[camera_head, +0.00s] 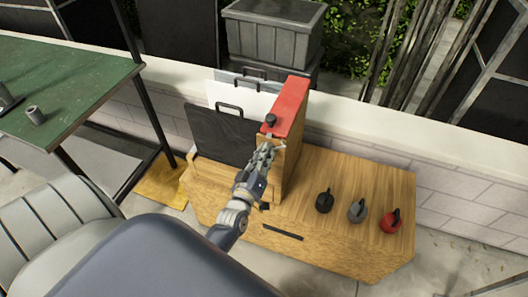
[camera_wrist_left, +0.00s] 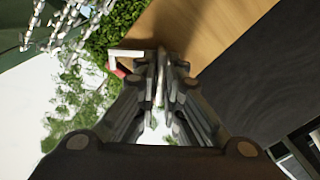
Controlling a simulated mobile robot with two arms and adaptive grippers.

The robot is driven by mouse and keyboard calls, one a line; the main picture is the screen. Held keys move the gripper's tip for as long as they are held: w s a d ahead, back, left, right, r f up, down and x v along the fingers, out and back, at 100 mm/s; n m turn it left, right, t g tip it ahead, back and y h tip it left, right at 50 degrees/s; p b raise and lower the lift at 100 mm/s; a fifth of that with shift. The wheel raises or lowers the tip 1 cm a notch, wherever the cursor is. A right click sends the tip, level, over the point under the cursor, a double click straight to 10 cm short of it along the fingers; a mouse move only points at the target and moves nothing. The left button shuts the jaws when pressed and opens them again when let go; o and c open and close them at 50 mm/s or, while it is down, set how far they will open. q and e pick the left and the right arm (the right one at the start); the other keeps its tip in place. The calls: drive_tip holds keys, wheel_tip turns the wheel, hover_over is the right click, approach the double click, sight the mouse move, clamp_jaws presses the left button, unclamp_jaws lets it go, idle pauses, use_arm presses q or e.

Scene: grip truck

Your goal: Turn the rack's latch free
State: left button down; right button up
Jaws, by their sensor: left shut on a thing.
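The rack is a wooden box with an upright wooden divider under a red top (camera_head: 290,104), with a black knob (camera_head: 271,119) at its near end. My left gripper (camera_head: 266,152) is at the divider's near end, just below the knob. In the left wrist view, my left gripper (camera_wrist_left: 161,68) is shut on a thin pale piece, seemingly the latch (camera_wrist_left: 161,80), mostly hidden between the fingers. A pale bent bracket (camera_wrist_left: 125,54) with a red bit shows beside the fingers, close to the wood (camera_wrist_left: 200,28). My right gripper is not in view.
A black board (camera_head: 222,135) with a handle stands in the rack left of the divider, with a white board (camera_head: 240,100) behind it. Black, grey and red kettlebells (camera_head: 390,221) stand on the box's right side. A green table (camera_head: 75,75) is at the left.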

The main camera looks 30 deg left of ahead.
use_arm(q)
drive_tip(key=shift+f+m+p, duration=0.1)
drive_tip(key=shift+m+p, duration=0.85)
drive_tip(key=shift+m, duration=2.75)
drive_tip(key=c, duration=1.7)
unclamp_jaws()
